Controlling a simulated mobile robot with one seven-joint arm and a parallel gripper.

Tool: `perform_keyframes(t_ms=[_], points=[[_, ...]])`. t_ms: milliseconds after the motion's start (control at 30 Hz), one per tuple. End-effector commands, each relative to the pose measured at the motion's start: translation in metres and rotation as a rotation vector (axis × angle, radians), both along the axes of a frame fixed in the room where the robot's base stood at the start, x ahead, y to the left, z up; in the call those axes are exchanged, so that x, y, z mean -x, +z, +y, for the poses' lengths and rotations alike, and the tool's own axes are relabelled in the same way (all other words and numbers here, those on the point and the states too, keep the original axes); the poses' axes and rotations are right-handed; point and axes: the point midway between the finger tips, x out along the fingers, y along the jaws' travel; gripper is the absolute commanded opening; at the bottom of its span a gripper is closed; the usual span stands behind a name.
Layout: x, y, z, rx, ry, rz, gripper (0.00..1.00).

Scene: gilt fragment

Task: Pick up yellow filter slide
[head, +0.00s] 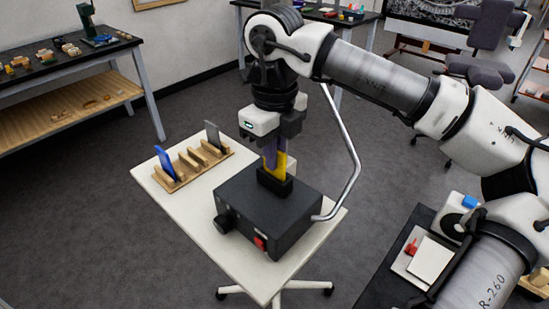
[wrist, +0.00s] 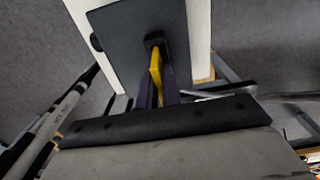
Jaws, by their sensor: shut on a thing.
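The yellow filter slide (head: 281,166) stands upright in the slot block on top of a black box (head: 260,214) with a knob and a red switch. In the wrist view the yellow slide (wrist: 156,70) runs between my fingers toward the black slot block (wrist: 154,40). My gripper (head: 274,153) is above the box, with its purple fingers shut on the slide's upper part. The slide's lower end is hidden in the slot block, so I cannot tell how deep it sits.
A wooden rack (head: 192,165) on the white table (head: 190,212) holds a blue slide (head: 164,164) and a dark grey slide (head: 214,136), with empty slots between. A bent metal tube (head: 349,155) rises at the box's right. Free table surface lies left of the box.

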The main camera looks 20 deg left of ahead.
Motion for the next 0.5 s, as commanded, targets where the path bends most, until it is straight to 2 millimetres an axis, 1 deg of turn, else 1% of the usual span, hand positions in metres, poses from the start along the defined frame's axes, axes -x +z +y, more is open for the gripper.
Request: perform_keyframes(t_ms=[167,267,367,467,500], points=[[0.000,0.025,0.001,-0.001,0.001,-0.004,0.00],[0.000,0.046,0.001,-0.001,0.000,-0.004,0.00],[0.000,0.073,0.001,-0.001,-0.001,-0.005,0.00],[0.000,0.104,0.001,-0.002,-0.002,-0.004,0.00],[0.000,0.118,0.001,-0.001,-0.001,-0.005,0.00]])
